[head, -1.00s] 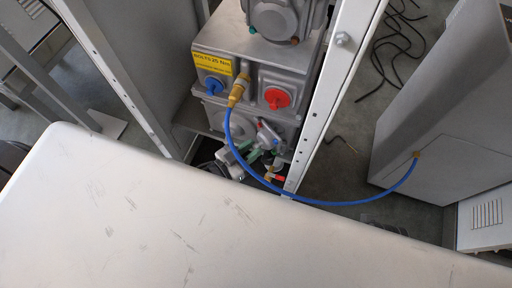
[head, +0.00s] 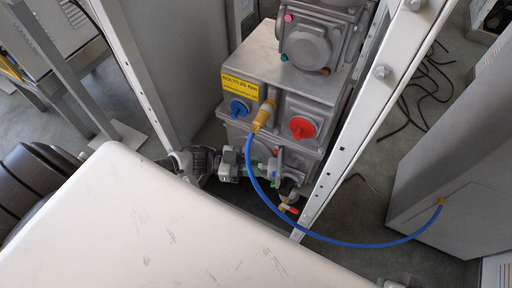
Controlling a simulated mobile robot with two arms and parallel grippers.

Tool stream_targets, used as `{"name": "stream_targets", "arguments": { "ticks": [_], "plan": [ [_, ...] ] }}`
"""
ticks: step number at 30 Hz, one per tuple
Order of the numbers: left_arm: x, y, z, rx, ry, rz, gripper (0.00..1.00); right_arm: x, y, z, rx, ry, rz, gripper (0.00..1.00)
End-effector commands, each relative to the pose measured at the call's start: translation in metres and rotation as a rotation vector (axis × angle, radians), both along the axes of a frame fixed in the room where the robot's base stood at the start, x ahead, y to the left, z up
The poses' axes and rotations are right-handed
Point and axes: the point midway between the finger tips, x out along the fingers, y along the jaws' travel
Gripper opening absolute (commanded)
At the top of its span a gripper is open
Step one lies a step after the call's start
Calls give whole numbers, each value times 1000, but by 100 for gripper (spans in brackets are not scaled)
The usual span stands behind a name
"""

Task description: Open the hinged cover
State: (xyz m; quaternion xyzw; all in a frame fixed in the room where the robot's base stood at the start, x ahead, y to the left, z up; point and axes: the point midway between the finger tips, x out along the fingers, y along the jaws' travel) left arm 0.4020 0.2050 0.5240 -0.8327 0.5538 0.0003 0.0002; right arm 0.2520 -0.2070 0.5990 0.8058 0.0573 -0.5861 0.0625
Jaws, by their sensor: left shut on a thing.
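The grey dispenser unit (head: 262,62) stands between upright posts, with a blue knob, a red knob and a brass fitting on its front. Low on that front is a small grey part (head: 274,164) with coloured spots; it may be the hinged cover, but the view is too small to be sure. My left gripper (head: 256,164) reaches in from the left, level with this part, and is shut on it or on a piece of it. The fingers hide much of the contact. My right gripper is not in view.
A blue hose (head: 345,243) loops from the brass fitting to a grey cabinet (head: 448,185) at the right, passing close beside my left gripper. A white perforated post (head: 350,130) stands right of the unit. Black cables (head: 425,85) lie on the floor.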

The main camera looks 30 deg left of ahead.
Motion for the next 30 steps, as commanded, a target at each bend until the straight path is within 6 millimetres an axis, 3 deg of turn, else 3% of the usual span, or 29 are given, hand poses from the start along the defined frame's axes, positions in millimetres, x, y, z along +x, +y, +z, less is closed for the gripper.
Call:
{"name": "stream_targets", "arguments": {
  "ticks": [17,18,22,30],
  "plan": [
    [2,2,0,-1,0,-33,0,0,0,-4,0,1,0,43],
    [1,2,0,-1,0,-33,26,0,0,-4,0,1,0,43],
    [2,2,0,-1,0,-32,46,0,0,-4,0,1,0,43],
    [1,2,0,-1,0,-32,49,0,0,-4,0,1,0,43]
  ]
}}
